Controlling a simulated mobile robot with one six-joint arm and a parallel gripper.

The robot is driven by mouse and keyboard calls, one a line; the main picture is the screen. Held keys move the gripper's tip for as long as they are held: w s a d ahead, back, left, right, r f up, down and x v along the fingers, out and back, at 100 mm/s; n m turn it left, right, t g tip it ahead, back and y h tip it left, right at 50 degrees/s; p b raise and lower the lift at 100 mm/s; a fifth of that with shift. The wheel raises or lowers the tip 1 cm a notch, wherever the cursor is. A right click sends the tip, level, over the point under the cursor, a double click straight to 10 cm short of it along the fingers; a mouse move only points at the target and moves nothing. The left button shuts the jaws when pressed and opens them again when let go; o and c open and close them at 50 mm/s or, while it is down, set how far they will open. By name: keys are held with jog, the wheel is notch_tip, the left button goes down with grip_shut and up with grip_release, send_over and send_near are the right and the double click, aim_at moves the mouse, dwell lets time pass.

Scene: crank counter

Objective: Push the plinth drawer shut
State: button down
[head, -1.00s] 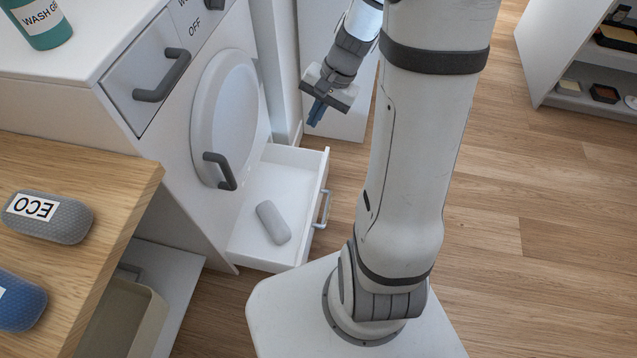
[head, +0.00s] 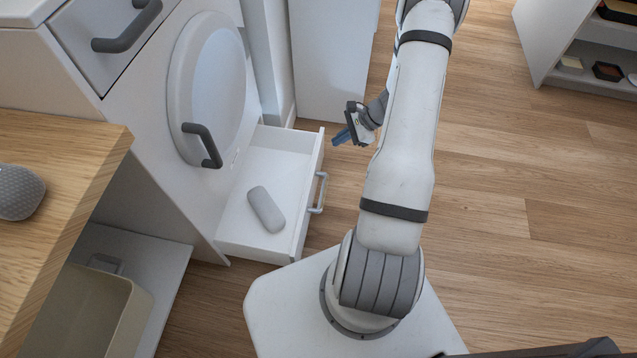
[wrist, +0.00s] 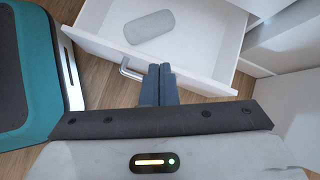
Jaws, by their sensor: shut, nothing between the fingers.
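The white plinth drawer (head: 236,235) is pulled out below the round door of the white machine in the head view. Its front carries a grey bar handle (head: 320,193). A grey rounded block (head: 266,209) lies inside it; the drawer front (wrist: 200,77) and the block (wrist: 149,27) also show in the wrist view. My gripper (head: 342,137) is shut and empty, just outside the drawer front near its far end. In the wrist view its blue fingertips (wrist: 160,70) point at the drawer front beside the handle (wrist: 130,72); I cannot tell whether they touch.
The round door (head: 205,90) with its dark handle (head: 203,145) is closed above the drawer. A wooden counter (head: 60,180) and a beige bin (head: 100,310) are at left. Open wooden floor (head: 500,210) lies to the right.

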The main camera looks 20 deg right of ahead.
jog(key=s+d+f+m+t+b, duration=0.1)
jog(key=d+f+m+b, duration=0.15)
jog(key=f, duration=0.55)
jog(key=s+d+f+m+t+b, duration=0.1)
jog(key=s+d+f+m, duration=0.15)
jog(key=f, duration=0.55)
jog(key=b, duration=0.4)
send_over(323, 187)
notch_tip(323, 187, down, 8)
jog(key=shift+w+f, duration=0.1)
jog(key=shift+f, duration=0.15)
jog(key=shift+w+a, duration=0.35)
jog(key=shift+a, duration=0.05)
jog(key=shift+r, duration=0.1)
